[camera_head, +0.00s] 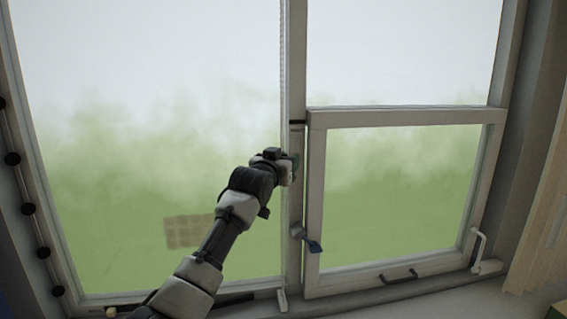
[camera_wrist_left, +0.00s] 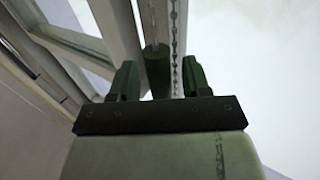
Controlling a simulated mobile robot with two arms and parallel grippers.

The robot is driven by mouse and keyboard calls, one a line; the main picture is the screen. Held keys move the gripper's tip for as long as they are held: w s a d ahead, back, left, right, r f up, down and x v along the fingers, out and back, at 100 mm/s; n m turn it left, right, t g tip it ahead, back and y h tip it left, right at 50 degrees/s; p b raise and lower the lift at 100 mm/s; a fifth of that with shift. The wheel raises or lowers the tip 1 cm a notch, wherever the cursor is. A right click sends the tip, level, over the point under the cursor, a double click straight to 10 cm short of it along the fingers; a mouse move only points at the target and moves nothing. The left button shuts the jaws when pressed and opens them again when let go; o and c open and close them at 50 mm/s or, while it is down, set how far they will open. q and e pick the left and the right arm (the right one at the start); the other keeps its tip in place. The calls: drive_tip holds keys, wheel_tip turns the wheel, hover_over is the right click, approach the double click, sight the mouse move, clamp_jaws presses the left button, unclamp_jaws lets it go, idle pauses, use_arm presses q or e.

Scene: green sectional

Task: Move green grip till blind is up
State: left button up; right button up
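The dark green grip (camera_wrist_left: 155,62) is a small cylinder hanging on a cord beside the window frame in the left wrist view. My left gripper (camera_wrist_left: 158,82) is open, with its two green fingers on either side of the grip and a visible gap at each side. A beaded chain (camera_wrist_left: 175,45) runs just right of the grip, also between the fingers. In the head view my left gripper (camera_head: 291,166) is at the white middle post, and its wrist hides most of the grip there. No blind covers the visible glass. My right gripper is not in view.
The middle window post (camera_head: 293,215) stands right behind my left gripper. A smaller hinged window frame (camera_head: 315,200) with a blue-grey latch (camera_head: 314,245) is to its right. A white handle (camera_head: 478,250) is at the lower right. A cord with black knobs (camera_head: 28,208) runs down the left frame.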

use_arm(q)
drive_tip(key=shift+f, duration=0.15)
drive_tip(key=shift+s+a+f+b, duration=0.1)
drive_tip(key=shift+s+a+b, duration=0.1)
drive_tip(key=shift+s+b, duration=0.25)
drive_tip(key=b+v, duration=0.4)
drive_tip(key=v, duration=0.5)
drive_tip(key=shift+s+a, duration=0.2)
drive_tip(key=shift+s, duration=0.15)
